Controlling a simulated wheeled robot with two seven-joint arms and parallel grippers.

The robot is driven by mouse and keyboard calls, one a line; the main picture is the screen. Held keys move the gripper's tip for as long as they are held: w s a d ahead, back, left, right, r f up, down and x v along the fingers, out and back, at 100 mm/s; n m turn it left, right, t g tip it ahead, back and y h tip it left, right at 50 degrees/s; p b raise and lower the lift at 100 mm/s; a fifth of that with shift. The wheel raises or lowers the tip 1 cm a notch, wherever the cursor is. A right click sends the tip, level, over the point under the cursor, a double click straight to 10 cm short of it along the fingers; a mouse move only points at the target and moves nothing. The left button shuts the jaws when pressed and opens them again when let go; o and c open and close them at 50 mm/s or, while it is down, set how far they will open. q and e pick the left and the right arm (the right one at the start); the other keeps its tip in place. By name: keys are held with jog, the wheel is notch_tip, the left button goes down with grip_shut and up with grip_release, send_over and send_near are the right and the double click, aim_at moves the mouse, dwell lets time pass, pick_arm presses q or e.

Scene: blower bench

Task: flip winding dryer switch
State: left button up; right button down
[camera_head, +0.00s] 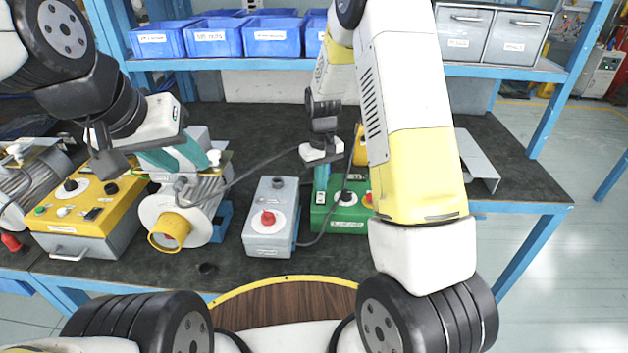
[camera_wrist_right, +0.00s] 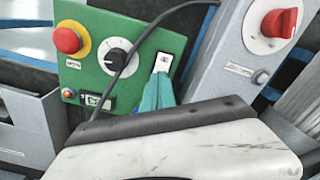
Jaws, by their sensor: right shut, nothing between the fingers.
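A green control box (camera_head: 338,217) stands on the dark bench, partly behind my right arm in the head view. In the right wrist view its face (camera_wrist_right: 95,50) carries a black dial (camera_wrist_right: 118,57), a red push button (camera_wrist_right: 68,40) and a small switch on a white plate (camera_wrist_right: 163,63). My right gripper (camera_head: 320,196) points down at this box; in the wrist view its shut, empty teal fingertips (camera_wrist_right: 160,82) are right at the lower part of the white plate. I cannot tell whether they touch the switch. My left gripper (camera_head: 182,158) appears open above the grey motor.
A grey box with a red rotary knob (camera_head: 268,218) stands left of the green one. A motor with a yellow ring (camera_head: 170,232) and a yellow control box (camera_head: 90,215) stand further left. A black cable crosses in front of the green box. Blue bins (camera_head: 275,37) line the shelf.

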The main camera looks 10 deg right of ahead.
jog(key=shift+f, duration=0.95)
dwell(0.5)
jog(key=shift+r, duration=3.55)
jog(key=shift+r, duration=0.1)
notch_tip(320, 180, up, 7)
jog(key=t, duration=0.1)
send_over(321, 194)
jog(key=s, duration=0.3)
jog(key=s+d+r+m+t+y, duration=0.2)
jog(key=s+r, duration=0.5)
jog(key=r, duration=0.1)
jog(key=s+r+t, duration=0.1)
jog(key=s+r, duration=0.2)
jog(key=s, duration=0.4)
jog(key=s+r+m+t, duration=0.1)
jog(key=s+r+t, duration=0.1)
jog(key=s, duration=0.6)
jog(key=shift+d+r, duration=0.25)
jog(key=shift+r, duration=0.6)
